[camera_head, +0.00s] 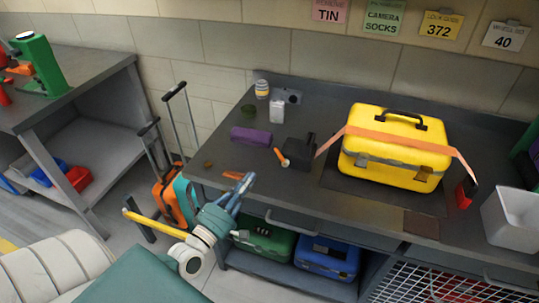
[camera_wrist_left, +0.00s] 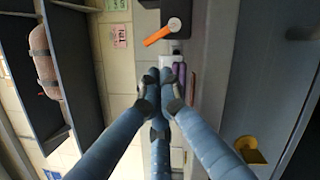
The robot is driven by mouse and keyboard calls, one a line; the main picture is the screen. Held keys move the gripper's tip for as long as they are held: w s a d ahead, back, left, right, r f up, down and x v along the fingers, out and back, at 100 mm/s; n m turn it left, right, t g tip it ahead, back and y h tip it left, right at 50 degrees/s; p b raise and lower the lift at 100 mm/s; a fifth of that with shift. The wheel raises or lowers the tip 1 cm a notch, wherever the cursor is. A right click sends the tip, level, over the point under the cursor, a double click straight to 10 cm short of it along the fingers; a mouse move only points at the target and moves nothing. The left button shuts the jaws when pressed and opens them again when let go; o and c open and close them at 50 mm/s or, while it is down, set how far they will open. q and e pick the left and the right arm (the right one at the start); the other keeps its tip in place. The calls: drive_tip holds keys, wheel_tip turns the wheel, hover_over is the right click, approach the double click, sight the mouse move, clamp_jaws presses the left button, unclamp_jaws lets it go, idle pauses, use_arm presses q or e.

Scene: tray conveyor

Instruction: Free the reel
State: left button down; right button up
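A black block-shaped device (camera_head: 298,152) with an orange lever (camera_head: 281,157) stands on the grey bench, left of the yellow case (camera_head: 395,146). I take it to be the reel. An orange strap (camera_head: 396,139) runs over the case, from beside the device to a red-and-black piece (camera_head: 466,193) at the right. My left gripper (camera_head: 248,179) is at the bench's front edge, left of and nearer than the device. Its fingertips come together with nothing held. The wrist view shows the fingers (camera_wrist_left: 160,85) and the orange lever (camera_wrist_left: 162,31) beyond them. My right gripper is not in view.
A grey bin (camera_head: 512,216) stands at the right. Cases sit on the shelf below. An orange trolley (camera_head: 170,195) stands left.

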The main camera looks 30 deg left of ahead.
sight(281, 157)
use_arm(q)
drive_tip(key=shift+s, duration=0.15)
drive_tip(key=shift+a+r, duration=0.1)
drive_tip(key=shift+r, duration=0.05)
drive_tip(key=shift+w, duration=0.35)
drive_tip(key=w, duration=0.3)
drive_tip(key=w+p, duration=0.1)
drive_tip(key=w, duration=0.2)
drive_tip(key=w+r, duration=0.1)
drive_tip(key=w, duration=0.2)
drive_tip(key=shift+a, duration=0.1)
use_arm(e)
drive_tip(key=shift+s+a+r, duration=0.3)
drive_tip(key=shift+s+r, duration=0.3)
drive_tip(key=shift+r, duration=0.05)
use_arm(q)
drive_tip(key=shift+r+p, duration=0.15)
drive_tip(key=shift+p, duration=0.15)
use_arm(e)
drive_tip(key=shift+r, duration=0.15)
use_arm(q)
drive_tip(key=shift+r+m+p, duration=0.1)
drive_tip(key=shift+m+p, duration=0.2)
drive_tip(key=shift+m, duration=0.1)
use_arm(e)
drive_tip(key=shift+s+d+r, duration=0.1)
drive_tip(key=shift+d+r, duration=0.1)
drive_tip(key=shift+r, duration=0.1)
